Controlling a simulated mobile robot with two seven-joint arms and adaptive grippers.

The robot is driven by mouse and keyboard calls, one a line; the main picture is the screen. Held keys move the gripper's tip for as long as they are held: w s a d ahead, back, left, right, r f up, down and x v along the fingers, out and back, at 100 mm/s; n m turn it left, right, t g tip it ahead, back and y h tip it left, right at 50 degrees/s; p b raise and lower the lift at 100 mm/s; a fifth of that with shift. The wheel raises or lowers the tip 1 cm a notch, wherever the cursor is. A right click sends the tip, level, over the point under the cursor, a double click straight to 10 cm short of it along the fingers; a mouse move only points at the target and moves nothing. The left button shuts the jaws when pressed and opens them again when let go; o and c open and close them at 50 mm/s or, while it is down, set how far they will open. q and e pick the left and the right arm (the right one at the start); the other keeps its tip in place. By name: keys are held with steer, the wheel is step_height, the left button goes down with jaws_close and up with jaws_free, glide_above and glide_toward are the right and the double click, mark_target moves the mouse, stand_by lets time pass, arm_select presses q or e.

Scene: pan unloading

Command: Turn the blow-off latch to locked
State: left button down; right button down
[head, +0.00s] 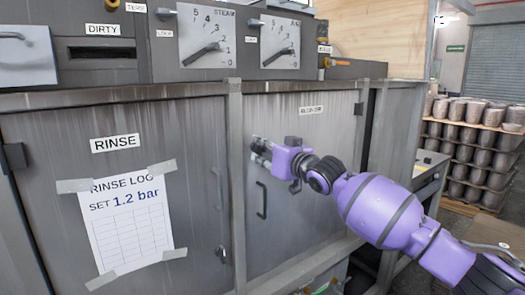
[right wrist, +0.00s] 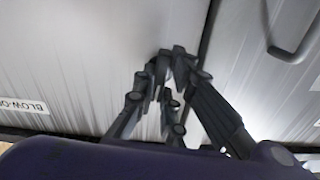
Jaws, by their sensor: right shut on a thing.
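The blow-off door (head: 300,200) is a streaked grey metal panel with a small label (head: 311,109) near its top. My right gripper (head: 259,150) reaches to the door's left edge, above its dark handle (head: 262,200). In the right wrist view, my right gripper's fingers (right wrist: 167,68) are closed together close to the door seam. They are shut on the blow-off latch, which they almost wholly cover, so its turn position cannot be told. My left gripper is in neither view.
The rinse door (head: 175,140) with a taped log sheet (head: 125,230) is on the left. Steam (head: 207,40) and second (head: 281,42) dials sit above. A wooden panel (head: 375,35) and stacked dark pots (head: 465,150) stand at right.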

steer(key=shift+n, duration=0.5)
steer(key=c, duration=1.8)
jaws_free()
steer(key=v, duration=1.2)
steer(key=shift+n, duration=0.3)
